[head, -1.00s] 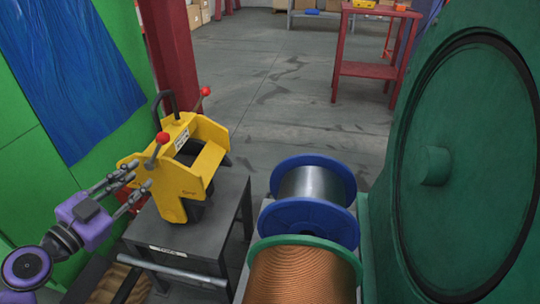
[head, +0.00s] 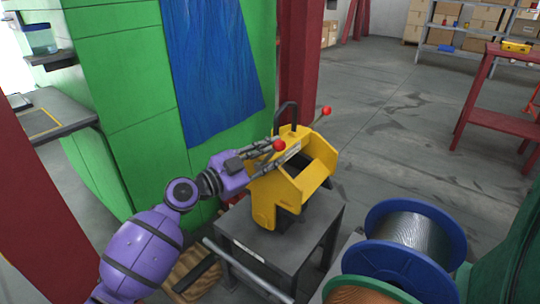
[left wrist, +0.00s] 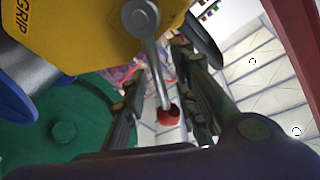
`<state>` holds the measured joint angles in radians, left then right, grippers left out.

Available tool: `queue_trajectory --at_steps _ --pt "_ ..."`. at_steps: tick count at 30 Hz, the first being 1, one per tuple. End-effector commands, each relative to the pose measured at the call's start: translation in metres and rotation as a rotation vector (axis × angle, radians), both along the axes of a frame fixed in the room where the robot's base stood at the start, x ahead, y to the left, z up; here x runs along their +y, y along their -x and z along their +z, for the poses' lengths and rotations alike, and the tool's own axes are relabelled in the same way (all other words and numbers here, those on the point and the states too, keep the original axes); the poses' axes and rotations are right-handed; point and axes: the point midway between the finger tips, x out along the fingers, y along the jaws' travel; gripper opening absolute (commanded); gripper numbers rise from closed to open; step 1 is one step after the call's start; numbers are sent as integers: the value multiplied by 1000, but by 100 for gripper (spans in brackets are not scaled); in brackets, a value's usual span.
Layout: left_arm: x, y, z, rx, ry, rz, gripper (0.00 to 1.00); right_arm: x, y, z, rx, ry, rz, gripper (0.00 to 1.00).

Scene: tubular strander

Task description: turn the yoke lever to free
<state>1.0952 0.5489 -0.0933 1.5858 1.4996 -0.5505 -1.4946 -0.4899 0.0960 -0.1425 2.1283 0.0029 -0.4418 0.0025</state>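The yellow yoke (head: 300,185) stands on a grey stand in the head view, with a black handle on top. It has two levers with red ball knobs, a near knob (head: 279,145) and a far knob (head: 326,110). My left gripper (head: 272,158) is at the near knob. In the left wrist view its two dark fingers are apart, with the grey lever (left wrist: 155,65) and its red knob (left wrist: 168,115) between them. I cannot tell whether a finger touches the lever. The lever's marking is too small to read. My right gripper is not in view.
The grey stand (head: 285,245) has a bar along its front. A blue reel of wire (head: 410,240) and a copper reel (head: 360,294) stand at the lower right. A green cabinet (head: 130,110) and red post (head: 298,60) are behind the arm.

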Motion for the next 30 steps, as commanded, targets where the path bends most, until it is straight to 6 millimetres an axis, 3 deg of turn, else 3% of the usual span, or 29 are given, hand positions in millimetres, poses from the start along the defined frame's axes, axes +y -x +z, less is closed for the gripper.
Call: queue_trajectory --at_steps 2,8,22,30 --pt "0 0 0 0 0 0 24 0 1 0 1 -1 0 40" --pt "0 1 0 0 0 -1 0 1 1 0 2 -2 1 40" --pt "-1 1 1 4 9 -5 0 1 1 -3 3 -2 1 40" --pt "4 -3 3 68 108 -6 0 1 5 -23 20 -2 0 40"
